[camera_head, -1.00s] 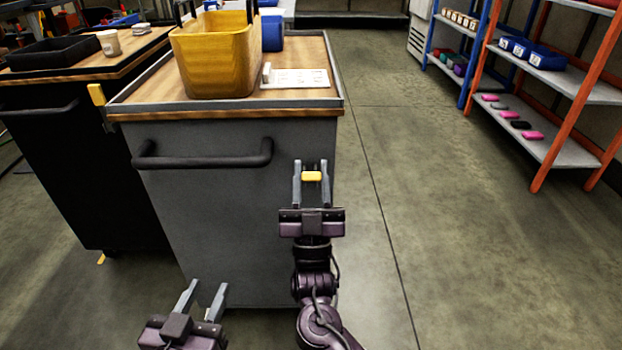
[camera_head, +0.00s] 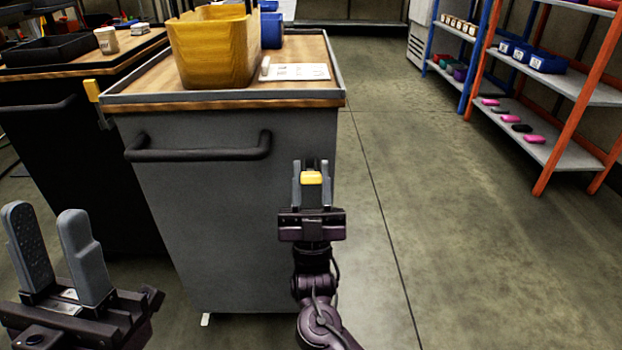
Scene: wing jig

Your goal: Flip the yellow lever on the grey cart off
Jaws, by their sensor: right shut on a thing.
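The grey cart (camera_head: 215,210) stands in the middle left with a wooden top and a black front handle (camera_head: 200,150). The yellow lever (camera_head: 311,178) is at the right part of its front face. My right gripper (camera_head: 311,172) is shut on the lever, with one finger on each side of it. The lever's base is hidden by the fingers. My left gripper (camera_head: 55,232) is at the lower left, close to the camera. Its fingers are apart with nothing between them.
A yellow bin (camera_head: 213,50) and a white sheet (camera_head: 297,72) lie on the cart top. A black cart (camera_head: 70,160) with its own yellow lever (camera_head: 91,90) stands at the left. An orange shelf (camera_head: 555,150) is at the right. The floor between is clear.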

